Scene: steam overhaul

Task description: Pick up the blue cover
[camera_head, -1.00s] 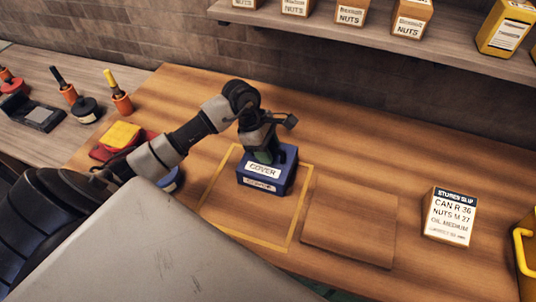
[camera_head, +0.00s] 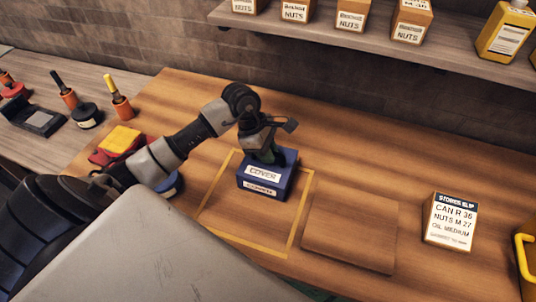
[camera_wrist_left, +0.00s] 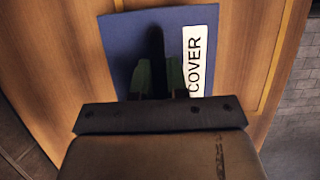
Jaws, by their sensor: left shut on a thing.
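The blue cover (camera_head: 264,186) is a blue box with white COVER labels on its top and front. It sits on the wooden bench inside a yellow outlined square (camera_head: 237,231), toward its upper right part. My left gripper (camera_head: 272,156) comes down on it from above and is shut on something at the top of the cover. In the left wrist view the cover (camera_wrist_left: 130,40) fills the upper middle, with the gripper fingers (camera_wrist_left: 158,80) over its top beside the COVER label. What the fingers hold is mostly hidden. My right gripper is not in view.
A flat wooden board (camera_head: 350,232) lies right of the square. A stores slip (camera_head: 450,220) stands farther right, near a yellow container (camera_head: 526,255). Red and yellow items (camera_head: 120,142) lie behind my left arm. A shelf (camera_head: 370,38) with nuts boxes runs above the bench.

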